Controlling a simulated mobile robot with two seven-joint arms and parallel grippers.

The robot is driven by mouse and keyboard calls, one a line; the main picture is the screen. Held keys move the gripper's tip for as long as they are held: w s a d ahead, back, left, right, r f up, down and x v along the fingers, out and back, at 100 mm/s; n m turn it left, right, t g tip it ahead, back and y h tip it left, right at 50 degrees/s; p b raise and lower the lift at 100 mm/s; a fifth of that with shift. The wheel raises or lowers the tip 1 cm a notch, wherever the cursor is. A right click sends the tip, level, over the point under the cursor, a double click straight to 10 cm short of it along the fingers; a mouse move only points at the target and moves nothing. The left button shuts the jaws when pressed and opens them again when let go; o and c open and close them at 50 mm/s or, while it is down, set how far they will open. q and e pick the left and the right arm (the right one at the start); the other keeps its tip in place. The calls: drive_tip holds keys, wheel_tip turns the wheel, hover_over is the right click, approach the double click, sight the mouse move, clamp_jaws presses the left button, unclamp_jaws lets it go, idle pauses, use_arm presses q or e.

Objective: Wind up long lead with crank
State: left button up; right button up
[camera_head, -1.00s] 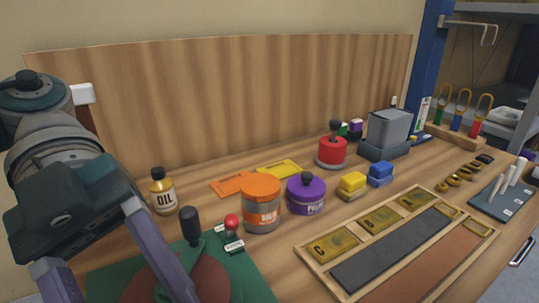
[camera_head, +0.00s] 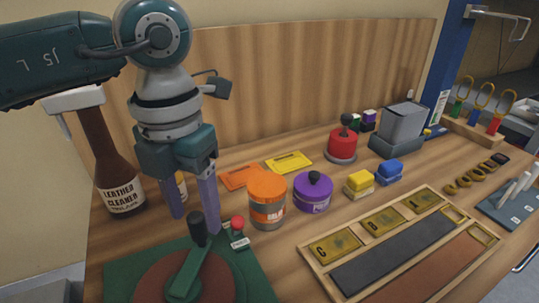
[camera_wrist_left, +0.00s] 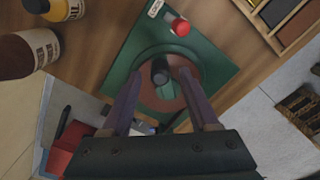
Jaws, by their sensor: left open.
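The crank has a black upright handle (camera_head: 198,228) on a green arm (camera_head: 187,272), over a brown disc (camera_head: 222,283) on a green base (camera_head: 118,279). My left gripper (camera_head: 193,222) points down at the handle with its two purple fingers apart. In the left wrist view the handle (camera_wrist_left: 160,68) shows between the spread fingers (camera_wrist_left: 158,78), with a gap on each side. A red knob (camera_head: 237,223) stands beside the disc, with a small label by it. I cannot make out the lead. My right gripper is not in view.
A leather cleaner bottle (camera_head: 116,165) stands left of my arm; a smaller bottle (camera_head: 181,187) is partly hidden behind my gripper. An orange-lidded jar (camera_head: 267,202) and a purple tin (camera_head: 312,194) stand to the right. A wooden tray (camera_head: 318,275) lies at the front right.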

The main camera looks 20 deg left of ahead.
use_arm(q)
drive_tip(key=shift+f, duration=1)
drive_tip(key=shift+c, duration=0.4)
clamp_jaws()
